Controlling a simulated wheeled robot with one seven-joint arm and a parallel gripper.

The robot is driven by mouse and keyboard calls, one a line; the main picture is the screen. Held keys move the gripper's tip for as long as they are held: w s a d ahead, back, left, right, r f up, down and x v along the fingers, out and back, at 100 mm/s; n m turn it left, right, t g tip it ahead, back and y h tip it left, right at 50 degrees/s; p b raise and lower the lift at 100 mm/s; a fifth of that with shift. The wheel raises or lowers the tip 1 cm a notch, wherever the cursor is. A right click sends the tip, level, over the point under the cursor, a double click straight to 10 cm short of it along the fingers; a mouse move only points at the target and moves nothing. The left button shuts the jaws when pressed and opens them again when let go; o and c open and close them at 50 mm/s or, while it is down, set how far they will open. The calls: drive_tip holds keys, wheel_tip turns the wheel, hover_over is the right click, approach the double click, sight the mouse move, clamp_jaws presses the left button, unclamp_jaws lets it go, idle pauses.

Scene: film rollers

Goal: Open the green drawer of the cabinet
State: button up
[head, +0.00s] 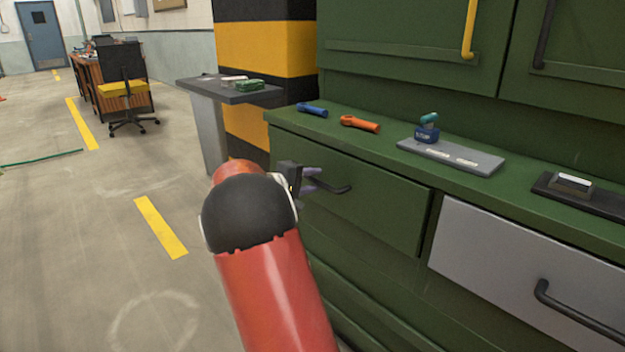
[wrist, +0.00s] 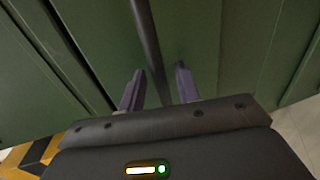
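The green drawer (head: 385,205) is in the left part of the green cabinet (head: 465,187) and looks shut in the head view. Its dark bar handle (head: 335,188) shows beside my gripper (head: 316,180). In the wrist view the handle (wrist: 147,35) runs down between the two purple fingers of my gripper (wrist: 157,88). The fingers are apart, one on each side of the bar, with visible gaps. My arm hides part of the cabinet's lower left in the head view.
A grey drawer (head: 500,265) with a dark handle is to the right. On the cabinet top lie a blue tool (head: 312,110), an orange tool (head: 360,124) and a grey tray (head: 450,158). A small dark table (head: 230,92) stands behind; floor at left is open.

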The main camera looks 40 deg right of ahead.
drive_tip(key=shift+d+f, duration=0.1)
drive_tip(key=shift+d, duration=0.4)
drive_tip(key=shift+c, duration=0.4)
clamp_jaws()
drive_tip(key=shift+a, duration=0.15)
drive_tip(key=f+b+v, duration=0.2)
drive_tip(key=f+v, duration=0.1)
drive_tip(key=v, duration=1.1)
drive_tip(key=a+f+b+v, duration=0.1)
drive_tip(key=f+b+v, duration=0.1)
drive_tip(key=v, duration=1.2)
drive_tip(key=shift+s+a+f, duration=0.2)
drive_tip(key=shift+f, duration=0.2)
drive_tip(key=shift+o, duration=0.4)
unclamp_jaws()
